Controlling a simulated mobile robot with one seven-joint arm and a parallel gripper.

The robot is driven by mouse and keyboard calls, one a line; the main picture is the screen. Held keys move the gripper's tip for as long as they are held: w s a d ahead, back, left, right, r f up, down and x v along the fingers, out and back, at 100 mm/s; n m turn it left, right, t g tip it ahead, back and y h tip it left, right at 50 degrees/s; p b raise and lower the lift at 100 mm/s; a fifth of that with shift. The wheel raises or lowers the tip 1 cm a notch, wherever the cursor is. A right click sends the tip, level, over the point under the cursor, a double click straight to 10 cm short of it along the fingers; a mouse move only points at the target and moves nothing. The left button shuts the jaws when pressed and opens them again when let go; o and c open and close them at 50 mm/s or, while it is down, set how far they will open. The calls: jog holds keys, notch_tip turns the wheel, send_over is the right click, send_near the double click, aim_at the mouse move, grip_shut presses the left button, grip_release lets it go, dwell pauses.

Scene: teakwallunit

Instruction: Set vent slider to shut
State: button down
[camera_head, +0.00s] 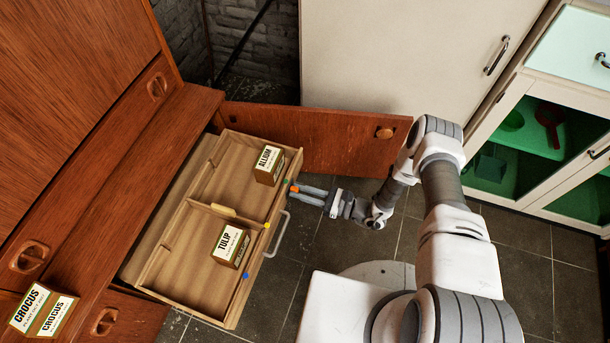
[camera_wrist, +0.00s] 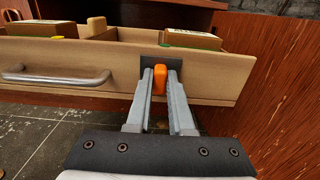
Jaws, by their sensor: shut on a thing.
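The vent slider shows as an orange knob (camera_wrist: 160,80) on a dark plate (camera_wrist: 192,67) on the front of an open wooden drawer (camera_wrist: 226,78). In the head view the orange knob (camera_head: 293,188) is small, near the right end of the drawer front. My gripper (camera_head: 297,190) reaches it from the right. In the wrist view my gripper (camera_wrist: 160,76) has its two grey fingers on either side of the knob, shut on it. The fingers hide part of the plate, and I cannot read any slider markings.
A metal handle (camera_head: 276,234) sticks out from the drawer front beside the slider. The drawer holds an ALLIUM box (camera_head: 269,164) and a TULIP box (camera_head: 229,243). An open wooden door (camera_head: 320,140) stands close behind my gripper. A CROCUS box (camera_head: 43,312) sits on the left ledge.

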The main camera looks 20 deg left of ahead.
jog(key=shift+s+f, duration=0.1)
jog(key=shift+s, duration=0.45)
jog(key=c, duration=0.8)
grip_release()
jog(key=shift+w, duration=0.1)
jog(key=s+d+p, duration=0.1)
jog(key=d+p, duration=0.1)
jog(key=d, duration=1.5)
jog(key=shift+s+d, duration=0.15)
jog(key=shift+s, duration=0.1)
